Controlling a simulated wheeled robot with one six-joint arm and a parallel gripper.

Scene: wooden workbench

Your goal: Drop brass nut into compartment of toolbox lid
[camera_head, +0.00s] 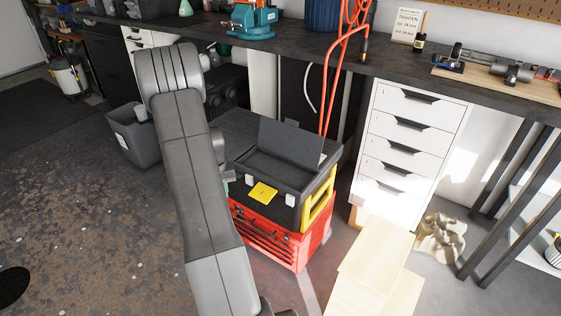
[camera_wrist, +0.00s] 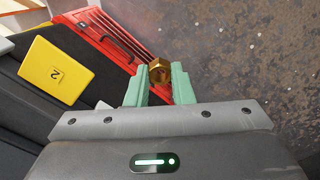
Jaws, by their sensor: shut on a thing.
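A hexagonal brass nut (camera_wrist: 159,71) is between the fingertips of my gripper (camera_wrist: 160,82), which is shut on it. The wrist view shows the nut over the floor beside the edge of the red chest. In the head view my arm hides the nut and most of my gripper; a bit of pale green finger shows beside the toolbox's left side. The black toolbox (camera_head: 291,204) has yellow sides and a yellow label (camera_head: 263,193). A dark flap (camera_head: 290,145) stands raised at its top, with a shallow dark recess (camera_head: 272,172) in front. The label, marked 2, also shows in the wrist view (camera_wrist: 56,70).
The toolbox sits on a red drawer chest (camera_head: 268,241). A white drawer unit (camera_head: 412,135) stands to the right, with pale wooden steps (camera_head: 374,262) in front. A grey bin (camera_head: 130,140) is left of my arm. An orange hose or cable (camera_head: 332,75) hangs behind the toolbox.

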